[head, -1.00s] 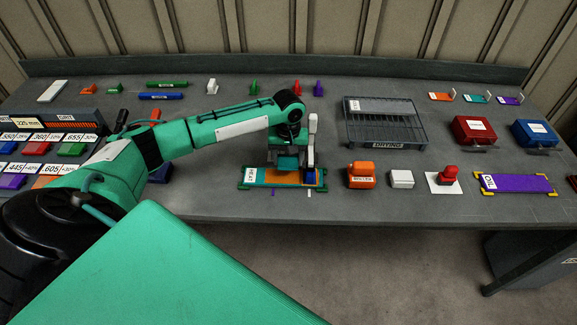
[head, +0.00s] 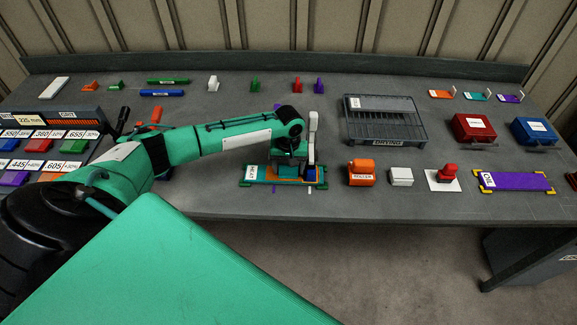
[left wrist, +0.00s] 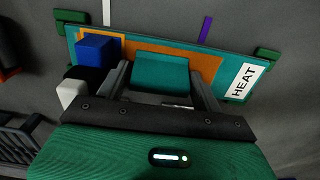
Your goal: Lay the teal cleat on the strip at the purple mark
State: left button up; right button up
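The teal cleat (left wrist: 160,72) sits between the two fingers of my left gripper (left wrist: 160,80), which look shut on its sides. It is over the orange strip (left wrist: 206,64) on the teal HEAT plate (left wrist: 80,28). I cannot tell whether it touches the strip. The purple mark (left wrist: 204,30) is on the bench along the plate's edge, somewhat to the HEAT label's side of the cleat. It also shows in the head view (head: 274,189). In the head view my left gripper (head: 289,172) is low over the plate and mostly hides the cleat. My right gripper is not in view.
A blue block (left wrist: 94,50) stands at one end of the strip, close beside a finger. An orange roller (head: 361,174), a white block (head: 401,177) and a red stamp (head: 447,174) stand to the right. The drying rack (head: 385,122) is behind them.

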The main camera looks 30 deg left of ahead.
pick_arm(q)
jog(key=shift+r, duration=0.55)
notch_tip(320, 180, up, 11)
jog(key=b, duration=0.3)
jog(key=shift+r, duration=0.15)
